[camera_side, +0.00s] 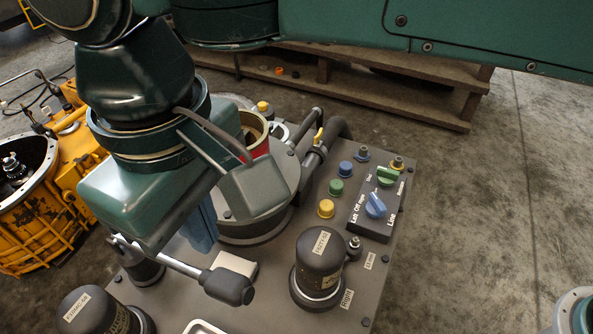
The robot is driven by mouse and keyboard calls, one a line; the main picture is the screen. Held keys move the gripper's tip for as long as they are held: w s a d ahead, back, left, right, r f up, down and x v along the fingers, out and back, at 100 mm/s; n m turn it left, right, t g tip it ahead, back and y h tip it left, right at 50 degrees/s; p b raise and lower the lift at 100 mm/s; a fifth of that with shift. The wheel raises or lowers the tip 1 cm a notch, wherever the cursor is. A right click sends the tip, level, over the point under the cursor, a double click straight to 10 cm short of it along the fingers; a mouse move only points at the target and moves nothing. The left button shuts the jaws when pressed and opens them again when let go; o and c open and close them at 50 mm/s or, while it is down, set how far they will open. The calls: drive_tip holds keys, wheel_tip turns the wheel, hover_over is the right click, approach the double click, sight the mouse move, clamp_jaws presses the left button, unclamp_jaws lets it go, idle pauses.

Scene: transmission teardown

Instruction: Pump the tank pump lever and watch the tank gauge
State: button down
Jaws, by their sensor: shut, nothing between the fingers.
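A lever with a silver rod and a dark block-shaped grip (229,287) reaches across the front left of the grey bench unit; I take it for the tank pump lever. My gripper (201,230) hangs from the green wrist just above and behind the rod. A blue finger part shows beneath the wrist, and the jaws are shut with nothing seen in them. Whether the gripper touches the lever cannot be told. A round grey tank-like housing (262,225) stands behind, partly hidden by my wrist. No gauge face can be made out.
A black canister (319,262) and another canister (97,312) stand near the front. A control box (375,208) with a blue and a green knob sits at right, beside coloured buttons. A yellow transmission housing (45,195) is at left. Open floor lies right of the unit.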

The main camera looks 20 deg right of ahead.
sight(223, 281)
drive_tip(key=shift+f, duration=0.1)
drive_tip(key=shift+f, duration=3.8)
drive_tip(key=shift+f, duration=3.8)
drive_tip(key=shift+r, duration=3.85)
drive_tip(key=shift+w, duration=0.1)
